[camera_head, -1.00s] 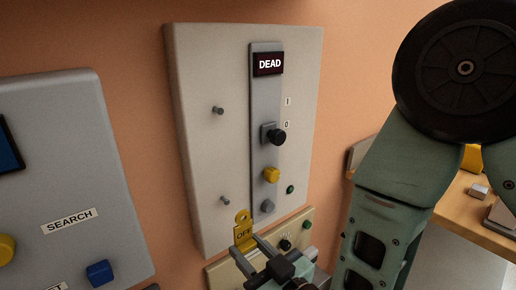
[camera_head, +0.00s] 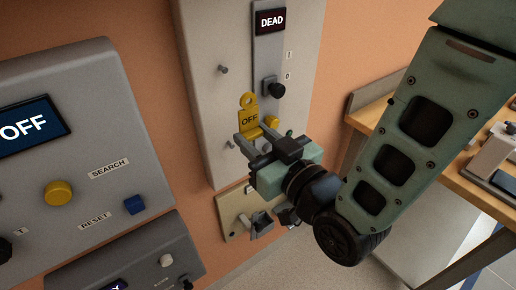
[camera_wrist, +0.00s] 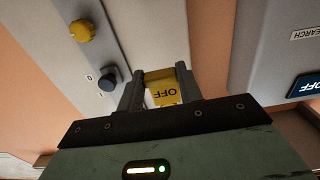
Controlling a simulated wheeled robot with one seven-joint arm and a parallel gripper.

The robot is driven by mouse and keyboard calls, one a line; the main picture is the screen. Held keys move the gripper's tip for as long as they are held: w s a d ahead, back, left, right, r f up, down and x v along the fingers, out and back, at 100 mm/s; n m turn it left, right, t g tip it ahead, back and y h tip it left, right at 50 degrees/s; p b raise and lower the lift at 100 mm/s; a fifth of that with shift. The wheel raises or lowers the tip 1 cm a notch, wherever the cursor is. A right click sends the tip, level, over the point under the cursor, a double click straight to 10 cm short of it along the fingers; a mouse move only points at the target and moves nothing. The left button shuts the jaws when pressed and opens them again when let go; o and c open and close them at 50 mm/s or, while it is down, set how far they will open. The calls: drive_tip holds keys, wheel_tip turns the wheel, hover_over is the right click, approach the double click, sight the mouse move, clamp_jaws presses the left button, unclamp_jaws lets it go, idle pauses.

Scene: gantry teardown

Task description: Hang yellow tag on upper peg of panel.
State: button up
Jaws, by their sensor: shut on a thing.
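The yellow tag (camera_head: 249,119), marked OFF with a hole in its top, is upright in my gripper (camera_head: 254,140), which is shut on its lower part. In the wrist view the tag (camera_wrist: 164,88) sits between the two fingers. The light panel (camera_head: 215,110) is on the wall. Its upper peg (camera_head: 223,69) is bare, above and left of the tag in the head view. The lower peg (camera_head: 230,144) is left of my gripper, also bare. The tag appears apart from both pegs; its distance from the panel face is hard to tell.
A grey console (camera_head: 80,130) stands at left. A small beige box (camera_head: 238,226) is below the panel. A wooden bench (camera_head: 455,165) is at right.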

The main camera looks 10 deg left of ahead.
sight(223, 99)
wheel_tip(223, 99, up, 3)
drive_tip(key=shift+s+d+f+p, duration=0.15)
drive_tip(key=shift+p, duration=0.2)
drive_tip(key=shift+f+b, duration=0.15)
drive_tip(key=shift+b, duration=0.2)
drive_tip(key=shift+b+x, duration=0.35)
drive_tip(key=shift+x, duration=2.5)
drive_tip(key=shift+b+x, duration=0.3)
drive_tip(key=shift+x, duration=0.55)
drive_tip(key=shift+w+a, duration=0.25)
drive_tip(key=shift+w, duration=0.05)
drive_tip(key=o, duration=1.2)
drive_tip(key=shift+c, duration=0.2)
